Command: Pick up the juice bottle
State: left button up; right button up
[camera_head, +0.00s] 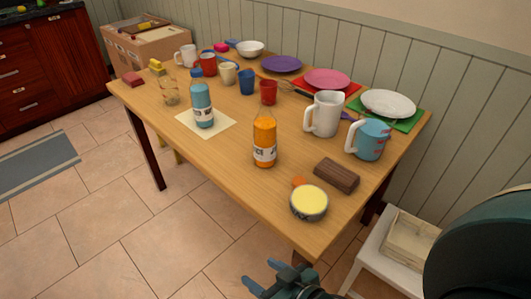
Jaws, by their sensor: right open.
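My right gripper (272,277) is at the bottom of the view, in front of the table's near corner. It is open and empty, well apart from the bottle, and partly cut off by the picture's edge. My left gripper is not in view.
A bowl with yellow contents (309,203) and a brown block (337,175) lie right of the bottle. A white pitcher (326,113) and a blue pitcher (371,139) stand behind. A blue bottle (202,105) stands left. A white stool (375,255) is at lower right.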

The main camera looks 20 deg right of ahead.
aim_at(264, 124)
jog(key=k, duration=1.05)
